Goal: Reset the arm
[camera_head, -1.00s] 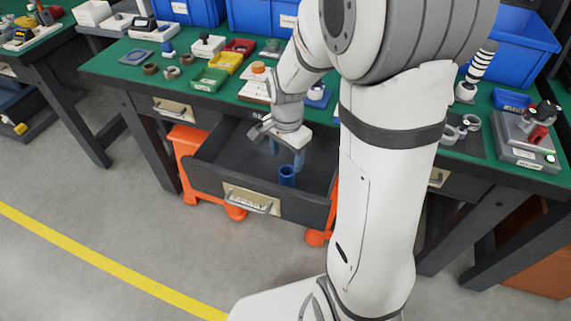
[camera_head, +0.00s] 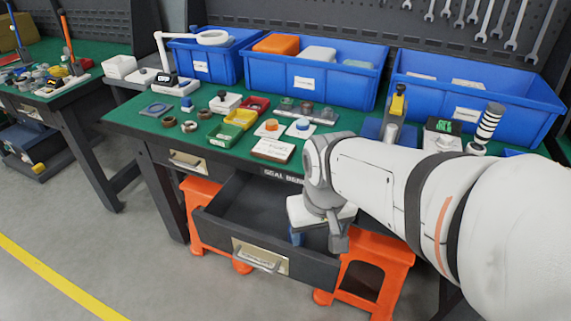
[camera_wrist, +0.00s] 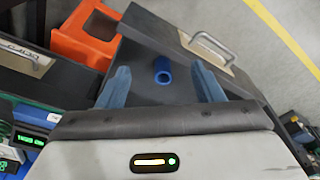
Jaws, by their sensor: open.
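My gripper (camera_wrist: 160,67) is open and empty. In the wrist view its two blue fingers stand wide apart, pointing towards the inside of the open drawer (camera_wrist: 255,88). A small blue hollow cylinder (camera_wrist: 163,77) shows between and beyond the fingers, inside the drawer, apart from both. In the head view the gripper (camera_head: 296,237) hangs over the right part of the drawer (camera_head: 225,236), with one blue finger showing. I cannot make out the cylinder in the head view; the arm and gripper cover that area.
Orange stools (camera_head: 362,268) flank the drawer below. The green bench top (camera_head: 160,121) holds red, yellow and green trays (camera_head: 224,132), rings and a card (camera_head: 272,150). Blue bins (camera_head: 310,80) line its back. A second bench (camera_head: 62,88) stands left. The floor in front is clear.

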